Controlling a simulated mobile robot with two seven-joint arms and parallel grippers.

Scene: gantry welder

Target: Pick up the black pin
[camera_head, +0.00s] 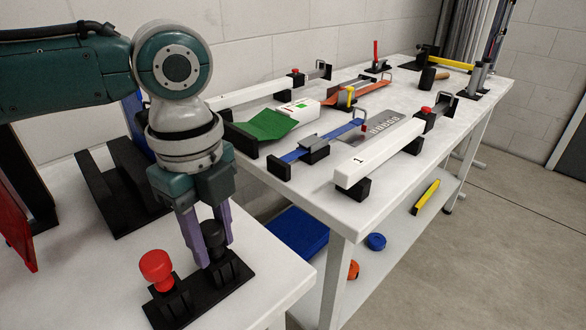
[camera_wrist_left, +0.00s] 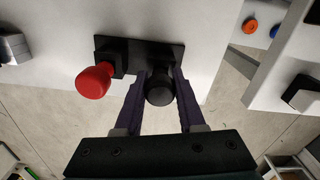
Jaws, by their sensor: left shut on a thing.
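The black pin (camera_head: 213,236) stands upright in a black holder (camera_head: 234,281) on the white table at the lower left. It also shows in the left wrist view (camera_wrist_left: 159,92). My left gripper (camera_head: 206,244) points down from above with its purple fingers on either side of the pin's knob, shut on it. The left gripper (camera_wrist_left: 160,88) shows the same in the wrist view. The pin's lower part is hidden by the fingers and holder. A red pin (camera_head: 157,267) stands beside it in the same holder, also in the wrist view (camera_wrist_left: 94,81). My right gripper is not in view.
A black rack (camera_head: 112,190) stands behind the arm, and a red panel (camera_head: 15,225) is at the left edge. A gap separates the tables.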

